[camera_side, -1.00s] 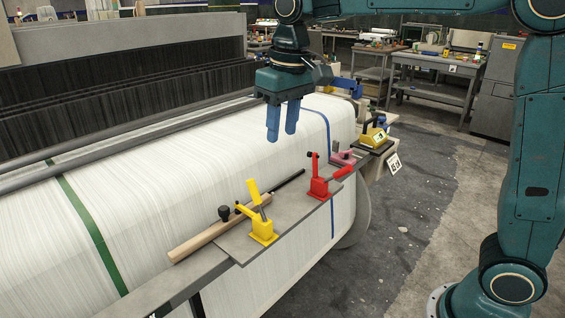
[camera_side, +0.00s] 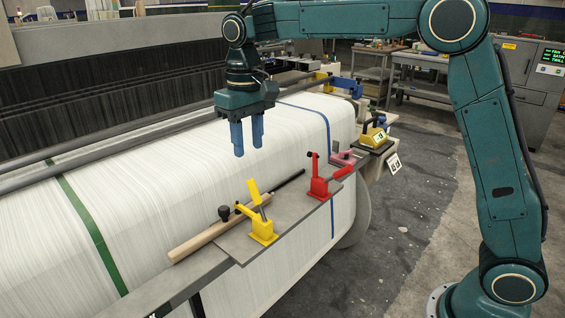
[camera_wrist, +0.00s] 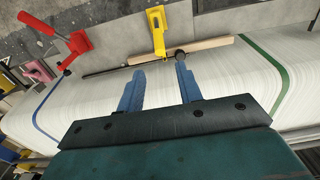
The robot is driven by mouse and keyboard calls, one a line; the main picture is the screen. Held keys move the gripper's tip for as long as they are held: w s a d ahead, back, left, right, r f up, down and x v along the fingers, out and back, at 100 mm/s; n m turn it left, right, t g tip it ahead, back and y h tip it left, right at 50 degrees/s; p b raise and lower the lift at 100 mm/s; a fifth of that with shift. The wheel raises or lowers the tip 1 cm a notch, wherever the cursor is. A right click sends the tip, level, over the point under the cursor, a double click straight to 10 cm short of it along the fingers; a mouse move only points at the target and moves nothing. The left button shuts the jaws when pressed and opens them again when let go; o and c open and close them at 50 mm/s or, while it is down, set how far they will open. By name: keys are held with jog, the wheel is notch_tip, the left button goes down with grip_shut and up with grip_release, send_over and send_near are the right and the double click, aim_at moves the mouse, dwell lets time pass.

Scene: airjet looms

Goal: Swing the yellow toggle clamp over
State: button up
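The yellow toggle clamp (camera_side: 262,228) stands on the grey ledge in front of the white warp roll. Its yellow handle (camera_side: 253,190) points up, and a yellow arm with a black knob (camera_side: 224,212) reaches left over a wooden bar. The clamp also shows at the top middle of the wrist view (camera_wrist: 157,30). My gripper (camera_side: 246,150) hangs above the white roll, behind and above the clamp, with its blue fingers pointing down. In the wrist view the fingers (camera_wrist: 160,75) are apart with nothing between them, and the clamp lies beyond their tips.
A red toggle clamp (camera_side: 319,186) stands right of the yellow one on the ledge (camera_side: 215,238). A pink clamp (camera_side: 343,158) and a yellow-black device (camera_side: 373,137) are farther back. The wooden bar (camera_side: 205,235) lies left of the clamp. The air above the roll is free.

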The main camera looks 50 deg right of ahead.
aim_at(251, 177)
jog(key=shift+f, duration=4.05)
jog(key=shift+f, duration=0.1)
jog(key=c, duration=0.7)
